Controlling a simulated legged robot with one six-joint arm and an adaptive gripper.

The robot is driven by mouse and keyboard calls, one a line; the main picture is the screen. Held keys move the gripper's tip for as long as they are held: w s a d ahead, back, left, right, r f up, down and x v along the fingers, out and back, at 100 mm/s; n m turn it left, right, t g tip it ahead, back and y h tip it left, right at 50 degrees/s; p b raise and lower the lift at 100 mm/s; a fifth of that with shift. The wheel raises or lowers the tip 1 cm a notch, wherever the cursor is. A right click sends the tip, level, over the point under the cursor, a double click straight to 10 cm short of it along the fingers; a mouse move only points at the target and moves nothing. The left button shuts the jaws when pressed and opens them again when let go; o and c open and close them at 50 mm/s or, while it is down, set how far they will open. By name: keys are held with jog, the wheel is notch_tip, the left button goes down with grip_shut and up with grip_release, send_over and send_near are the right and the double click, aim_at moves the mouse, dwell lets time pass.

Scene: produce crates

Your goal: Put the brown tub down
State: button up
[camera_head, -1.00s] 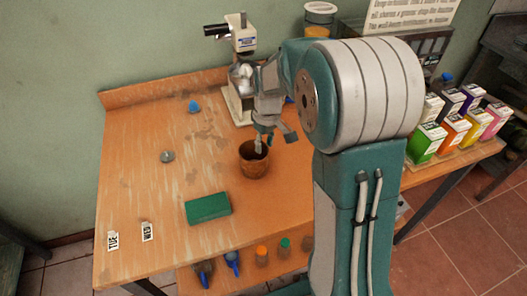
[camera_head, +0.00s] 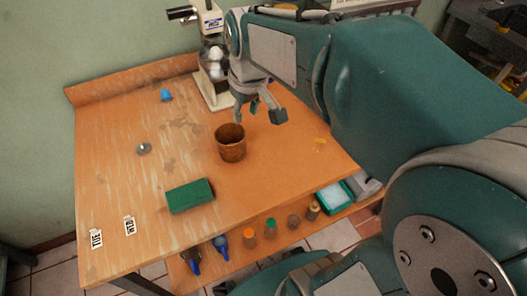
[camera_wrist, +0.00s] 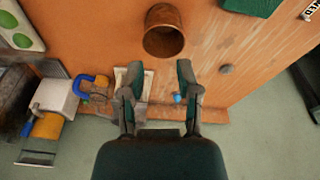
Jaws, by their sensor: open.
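The brown tub (camera_head: 231,145) stands upright on the wooden table (camera_head: 110,165), near its middle. It also shows in the wrist view (camera_wrist: 163,30), open side visible and empty as far as I can see. My gripper (camera_head: 259,116) is open and empty above the table, just right of and behind the tub in the head view. In the wrist view my gripper (camera_wrist: 156,70) has its two fingers spread, with the tub beyond the fingertips and apart from them.
A green box (camera_head: 190,196) lies in front of the tub. A grey knob-like piece (camera_head: 144,149) and a blue piece (camera_head: 166,95) are to the left. A white microscope-like device (camera_head: 211,70) stands behind.

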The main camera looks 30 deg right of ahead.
jog(key=s+a+m+t, duration=0.1)
jog(key=s+m+t, duration=0.1)
jog(key=s, duration=1.1)
jog(key=shift+a+f+m+t, duration=0.15)
jog(key=shift+a+m+t, duration=0.2)
jog(key=shift+t, duration=0.35)
